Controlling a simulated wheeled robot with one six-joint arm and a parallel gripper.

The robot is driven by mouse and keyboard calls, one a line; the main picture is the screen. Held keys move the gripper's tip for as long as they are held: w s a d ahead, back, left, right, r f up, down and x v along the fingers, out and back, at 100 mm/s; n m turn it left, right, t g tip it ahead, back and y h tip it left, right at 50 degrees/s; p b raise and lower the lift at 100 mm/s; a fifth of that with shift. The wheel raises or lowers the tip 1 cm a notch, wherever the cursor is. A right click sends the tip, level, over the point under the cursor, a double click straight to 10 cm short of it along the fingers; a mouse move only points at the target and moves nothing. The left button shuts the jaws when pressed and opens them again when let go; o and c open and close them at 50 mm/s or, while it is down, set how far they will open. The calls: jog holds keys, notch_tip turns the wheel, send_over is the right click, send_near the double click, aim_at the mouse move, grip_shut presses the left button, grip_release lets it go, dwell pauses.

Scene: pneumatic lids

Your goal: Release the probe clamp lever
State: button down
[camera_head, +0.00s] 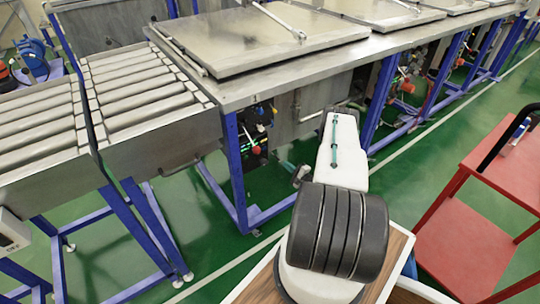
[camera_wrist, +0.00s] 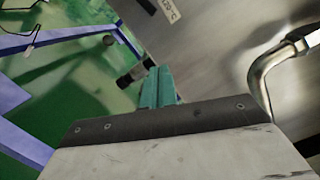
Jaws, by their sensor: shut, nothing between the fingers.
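My gripper (camera_wrist: 160,86) shows in the wrist view as two teal fingers side by side, shut and empty. A short black cylindrical piece (camera_wrist: 135,74) lies just beyond and left of the fingertips, close to the steel wall (camera_wrist: 215,60). I cannot tell whether it is the probe clamp lever or whether the fingers touch it. No clamp lever can be made out there.
A bent metal pipe or handle (camera_wrist: 262,85) stands out at the right of the wrist view. In the head view, a flat lid (camera_head: 260,40) covers the tank, a roller conveyor (camera_head: 140,90) is left and a red cart (camera_head: 465,240) right. Green floor is open between.

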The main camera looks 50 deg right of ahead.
jog(key=w+a+r, duration=0.2)
jog(key=w, duration=0.8)
jog(key=shift+w, duration=0.3)
jog(key=shift+d+r, duration=0.1)
